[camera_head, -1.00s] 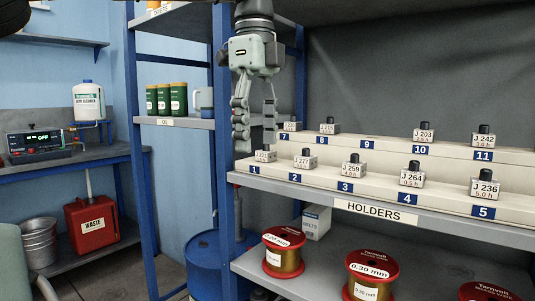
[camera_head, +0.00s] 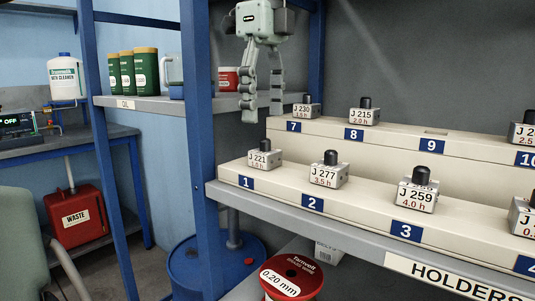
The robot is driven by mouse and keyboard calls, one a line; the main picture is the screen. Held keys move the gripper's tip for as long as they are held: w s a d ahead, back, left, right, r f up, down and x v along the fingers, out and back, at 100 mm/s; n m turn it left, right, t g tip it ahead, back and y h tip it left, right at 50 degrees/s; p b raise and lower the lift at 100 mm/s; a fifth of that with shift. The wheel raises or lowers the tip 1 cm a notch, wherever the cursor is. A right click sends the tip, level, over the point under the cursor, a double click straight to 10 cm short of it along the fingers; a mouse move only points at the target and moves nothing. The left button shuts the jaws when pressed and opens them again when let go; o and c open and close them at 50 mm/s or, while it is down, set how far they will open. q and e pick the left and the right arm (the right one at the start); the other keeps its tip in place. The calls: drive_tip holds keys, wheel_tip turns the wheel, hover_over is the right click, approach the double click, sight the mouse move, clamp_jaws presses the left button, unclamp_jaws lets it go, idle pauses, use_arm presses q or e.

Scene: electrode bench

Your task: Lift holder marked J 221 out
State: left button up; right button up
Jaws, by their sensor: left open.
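The holder J 221 (camera_head: 262,161) is a small grey block with a black knob on top and a white label reading J 221, 1.0 h. It sits upright in position 1 of the front cream rack (camera_head: 300,190), at the rack's left end. My left gripper (camera_head: 263,112) hangs fingers-down above and slightly behind the holder. Its fingers are spread and empty, apart from the holder. My right gripper is not in view.
Holders J 277 (camera_head: 329,171) and J 259 (camera_head: 417,191) stand to the right in positions 2 and 3. Holders J 230 (camera_head: 306,108) and J 215 (camera_head: 365,112) stand on the back rack. A blue shelf post (camera_head: 199,120) rises close on the left. Position 9 is empty.

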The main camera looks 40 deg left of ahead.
sight(265, 150)
use_arm(q)
drive_tip(key=shift+w+a, duration=0.15)
drive_tip(key=shift+w+f, duration=0.1)
drive_tip(key=shift+f, duration=0.15)
drive_tip(key=f, duration=0.5)
drive_tip(key=shift+s+d, duration=0.25)
drive_tip(key=shift+a+f, duration=0.1)
drive_tip(key=shift+f, duration=0.85)
drive_tip(key=shift+w+f, duration=0.1)
drive_tip(key=shift+f, duration=0.05)
drive_tip(key=c, duration=1.4)
clamp_jaws()
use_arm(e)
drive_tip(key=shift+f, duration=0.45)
